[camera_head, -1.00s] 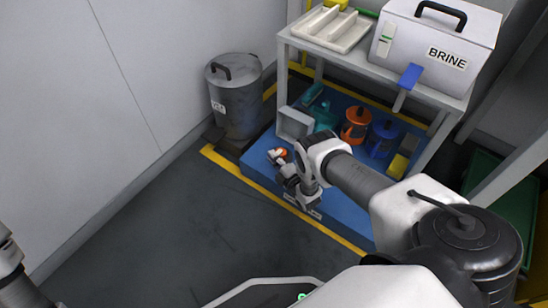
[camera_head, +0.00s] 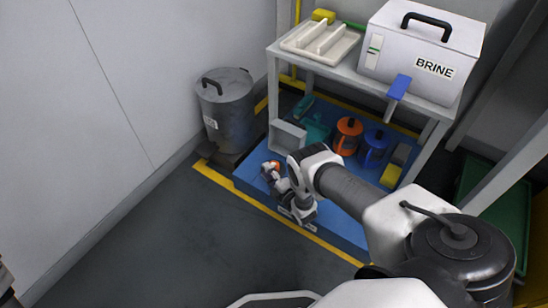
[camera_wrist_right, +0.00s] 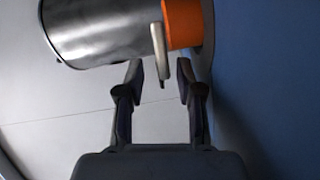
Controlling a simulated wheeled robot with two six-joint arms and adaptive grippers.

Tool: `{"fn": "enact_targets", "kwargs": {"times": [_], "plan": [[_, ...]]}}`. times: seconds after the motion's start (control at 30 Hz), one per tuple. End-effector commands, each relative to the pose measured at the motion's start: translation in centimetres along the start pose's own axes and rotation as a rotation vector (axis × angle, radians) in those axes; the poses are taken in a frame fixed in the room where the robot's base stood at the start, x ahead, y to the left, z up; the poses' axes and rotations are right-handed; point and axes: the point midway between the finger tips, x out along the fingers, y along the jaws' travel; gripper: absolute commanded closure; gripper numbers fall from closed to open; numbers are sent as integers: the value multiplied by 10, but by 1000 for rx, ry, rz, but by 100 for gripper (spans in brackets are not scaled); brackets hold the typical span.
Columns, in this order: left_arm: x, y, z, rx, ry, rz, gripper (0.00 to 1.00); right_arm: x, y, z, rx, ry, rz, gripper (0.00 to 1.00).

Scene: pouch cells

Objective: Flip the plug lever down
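A pale lever (camera_wrist_right: 160,48) stands against an orange body (camera_wrist_right: 181,22) at the top of the right wrist view. I take it for the plug lever. My right gripper (camera_wrist_right: 160,72) is open, with a clear gap between its fingers. The lever's lower end shows in that gap, with space on both sides; I cannot tell its depth or any contact. In the head view my right gripper (camera_head: 268,175) is low over the blue platform, beside a small orange part (camera_head: 274,164). The gripper partly hides this part. My left gripper is not in view.
A metal bin (camera_head: 226,112) stands at the wall to the left. A shelf (camera_head: 350,72) carries a BRINE box (camera_head: 400,45) with a blue lever (camera_head: 399,87) and a white tray (camera_head: 318,38). Orange (camera_head: 347,136) and blue (camera_head: 372,150) containers sit below. The floor at left is open.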

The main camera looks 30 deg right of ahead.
Motion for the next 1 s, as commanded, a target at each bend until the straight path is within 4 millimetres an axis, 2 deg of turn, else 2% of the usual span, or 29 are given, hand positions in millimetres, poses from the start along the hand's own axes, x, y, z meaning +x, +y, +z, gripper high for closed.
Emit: {"fn": "enact_targets", "kwargs": {"times": [0.17,0.3,0.4,0.5,1.0], "plan": [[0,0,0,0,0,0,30,-37,-1,1,1,-3,-5,64],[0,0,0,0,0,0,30,-75,-1,1,1,-2,-5,64],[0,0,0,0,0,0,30,-96,-1,0,1,-2,-3,64],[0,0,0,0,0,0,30,-108,-1,0,0,-1,-2,64],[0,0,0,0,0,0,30,-113,0,0,0,-1,-1,64]]}}
